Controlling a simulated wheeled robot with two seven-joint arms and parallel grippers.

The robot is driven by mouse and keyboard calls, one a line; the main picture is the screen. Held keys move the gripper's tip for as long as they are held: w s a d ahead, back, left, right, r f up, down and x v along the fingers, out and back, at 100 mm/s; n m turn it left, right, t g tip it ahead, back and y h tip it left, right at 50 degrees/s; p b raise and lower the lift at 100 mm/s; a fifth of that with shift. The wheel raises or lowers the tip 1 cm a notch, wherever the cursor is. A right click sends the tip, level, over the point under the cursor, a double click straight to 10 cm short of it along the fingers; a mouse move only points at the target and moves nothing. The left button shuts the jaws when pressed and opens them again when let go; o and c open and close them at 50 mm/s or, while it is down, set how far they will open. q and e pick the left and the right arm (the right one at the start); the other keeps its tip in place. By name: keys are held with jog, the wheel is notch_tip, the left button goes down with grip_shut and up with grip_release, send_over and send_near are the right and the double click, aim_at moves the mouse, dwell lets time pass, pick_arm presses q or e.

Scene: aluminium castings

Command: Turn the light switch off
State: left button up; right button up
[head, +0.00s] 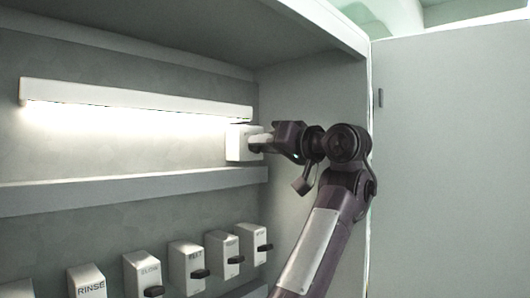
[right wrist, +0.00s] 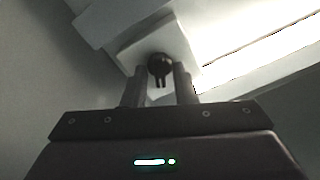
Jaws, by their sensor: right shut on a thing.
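The light switch is a white box (head: 238,143) on the cabinet's back wall, at the right end of the lit lamp. In the right wrist view its white face (right wrist: 165,38) carries a dark round knob (right wrist: 159,66) with a short lever. My right gripper (head: 258,142) reaches the switch from the right. In the right wrist view its two fingers (right wrist: 159,86) stand on either side of the lever and are shut on it. The contact itself is partly hidden in the head view. My left gripper is not in view.
A white lamp bar (head: 140,98) glows above a grey shelf ledge (head: 130,191). Below is a row of labelled boxes with black levers, one marked RINSE (head: 88,283). The cabinet's side wall and an open door panel (head: 450,170) stand to the right.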

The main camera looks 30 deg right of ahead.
jog(key=n+b, duration=0.2)
jog(key=b, duration=0.1)
jog(key=n+b, duration=0.2)
jog(key=b, duration=0.1)
jog(key=n+b, duration=0.1)
jog(key=b, duration=0.2)
jog(key=shift+f+n, duration=0.25)
jog(key=shift+n, duration=0.15)
jog(key=shift+r+n+b, duration=0.15)
jog(key=shift+n+b, duration=0.8)
jog(key=shift+n, duration=0.25)
jog(key=shift+s+a+r+n+b, duration=0.1)
jog(key=shift+n+b, duration=0.55)
jog(key=shift+n, duration=0.65)
jog(key=shift+r, duration=0.1)
jog(key=o, duration=0.7)
jog(key=shift+c, duration=0.2)
